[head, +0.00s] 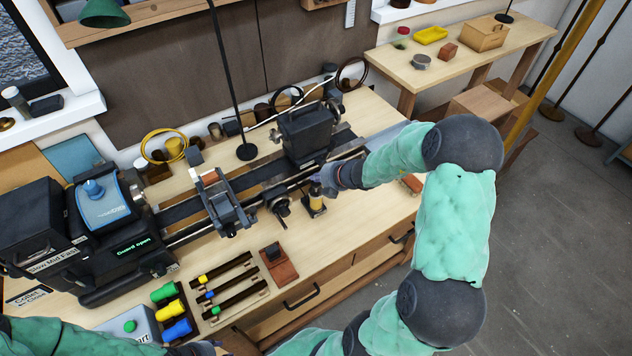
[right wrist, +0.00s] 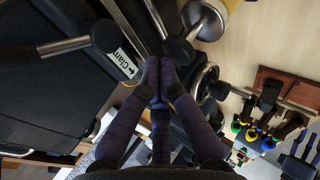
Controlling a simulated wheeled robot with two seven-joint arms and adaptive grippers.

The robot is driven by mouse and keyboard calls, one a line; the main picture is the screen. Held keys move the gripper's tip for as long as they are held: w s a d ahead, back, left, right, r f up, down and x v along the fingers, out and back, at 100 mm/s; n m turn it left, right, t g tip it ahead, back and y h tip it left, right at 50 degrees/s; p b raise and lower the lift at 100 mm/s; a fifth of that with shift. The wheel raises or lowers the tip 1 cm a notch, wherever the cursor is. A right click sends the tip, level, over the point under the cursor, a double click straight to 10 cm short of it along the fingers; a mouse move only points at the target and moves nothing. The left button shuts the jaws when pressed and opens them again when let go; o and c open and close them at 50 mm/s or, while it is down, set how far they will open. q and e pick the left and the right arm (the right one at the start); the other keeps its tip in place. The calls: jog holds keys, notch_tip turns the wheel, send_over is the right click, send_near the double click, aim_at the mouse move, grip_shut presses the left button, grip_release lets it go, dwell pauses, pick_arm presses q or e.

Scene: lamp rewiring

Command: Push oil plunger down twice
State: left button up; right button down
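The oil can (head: 317,202), a small yellow container with a dark base, stands upright on the bench in front of the lathe. In the right wrist view its yellow body (right wrist: 228,8) and grey metal top show at the upper right, with a dark round knob (right wrist: 178,50) beside it. My right gripper (head: 328,178) is at the top of the can. In the right wrist view its fingers (right wrist: 160,75) are together, with tips close to the knob; I cannot tell if they touch it. My left gripper (head: 203,347) is partly cut off at the bottom edge.
The black lathe (head: 305,130) runs along the bench behind the can, with its handwheel (head: 279,204) just left of it. Several colour-handled tools (head: 225,285) and a brown block (head: 279,265) lie in front. The bench right of the can is mostly clear.

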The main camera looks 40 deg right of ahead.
aim_at(318, 184)
jog(key=shift+f+b, duration=0.8)
jog(key=shift+f, duration=0.25)
dwell(0.9)
jog(key=shift+r, duration=0.15)
jog(key=shift+r+p, duration=1.55)
jog(key=shift+p, duration=0.2)
notch_tip(318, 184, up, 5)
jog(key=p, duration=0.5)
jog(key=shift+r, duration=0.1)
dwell(1.3)
